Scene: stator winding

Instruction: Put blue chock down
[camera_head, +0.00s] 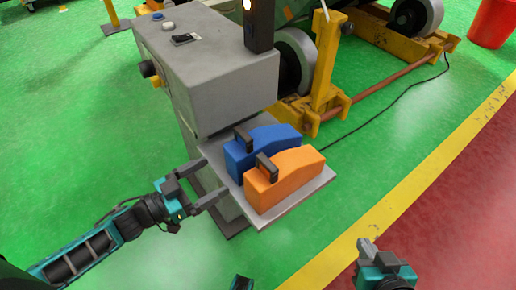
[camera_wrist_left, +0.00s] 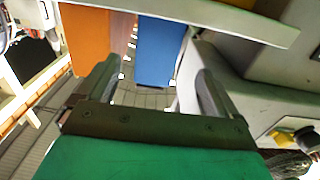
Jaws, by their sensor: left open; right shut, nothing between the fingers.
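The blue chock (camera_head: 262,146) sits on the grey shelf (camera_head: 287,207) on the front of the machine cabinet, with a dark handle at its left end. The orange chock (camera_head: 288,178) sits beside it, nearer to me. My left gripper (camera_head: 211,178) is open and empty just left of the shelf, apart from both chocks. In the left wrist view the blue chock (camera_wrist_left: 158,48) shows beyond the open fingers (camera_wrist_left: 160,85), with the orange chock (camera_wrist_left: 86,36) to its left. My right gripper (camera_head: 365,246) is shut and empty at the lower right, away from the shelf.
The grey cabinet (camera_head: 205,75) with a switch and buttons rises behind the shelf. A yellow frame with rollers (camera_head: 322,90) stands behind it, and a dark cable (camera_head: 395,103) runs along the green floor. A red bucket (camera_head: 492,22) stands at the far right.

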